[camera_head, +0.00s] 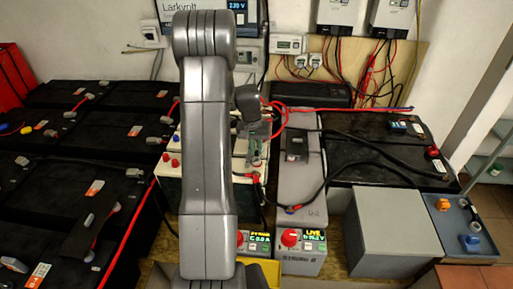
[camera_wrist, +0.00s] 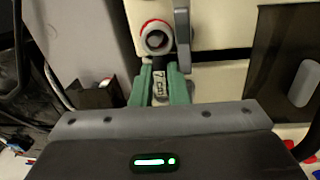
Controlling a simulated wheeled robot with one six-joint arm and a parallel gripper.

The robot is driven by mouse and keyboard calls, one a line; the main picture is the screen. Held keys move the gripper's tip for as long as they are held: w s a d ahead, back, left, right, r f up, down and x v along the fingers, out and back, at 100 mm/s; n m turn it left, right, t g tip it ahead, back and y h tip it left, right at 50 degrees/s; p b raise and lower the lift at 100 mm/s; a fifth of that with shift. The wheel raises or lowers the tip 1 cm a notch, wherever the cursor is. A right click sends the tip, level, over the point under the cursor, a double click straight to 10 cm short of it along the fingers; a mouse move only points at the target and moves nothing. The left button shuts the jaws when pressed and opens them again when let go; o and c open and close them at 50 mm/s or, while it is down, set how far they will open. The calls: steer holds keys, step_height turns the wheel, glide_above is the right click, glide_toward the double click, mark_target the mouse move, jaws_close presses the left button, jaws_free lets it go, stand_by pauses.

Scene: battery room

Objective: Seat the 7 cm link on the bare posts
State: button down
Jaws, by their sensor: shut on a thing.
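Just beyond the fingertips, in line with the link, is a pale ring with a dark centre and a red collar (camera_wrist: 146,27). I cannot tell whether the link's end is around this post or only above it. The other end of the link is hidden by my gripper. In the head view my gripper (camera_head: 256,152) is over the cream battery (camera_head: 172,192), partly hidden behind my arm.
A grey unit (camera_head: 302,185) with a black cable stands right of my gripper. A grey box (camera_head: 392,232) is at front right. Large black batteries (camera_head: 55,185) fill the left. Cables cross the right-hand black battery (camera_head: 375,155). A grey bar (camera_wrist: 182,40) stands close beside the ring.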

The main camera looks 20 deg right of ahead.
steer(key=c, duration=1.3)
jaws_free()
steer(key=shift+c, duration=0.2)
steer(key=shift+o, duration=0.2)
steer(key=o, duration=0.4)
steer(key=shift+c, duration=0.2)
steer(key=shift+r+p, duration=2.45)
steer(key=shift+r, duration=1.6)
steer(key=shift+f, duration=0.1)
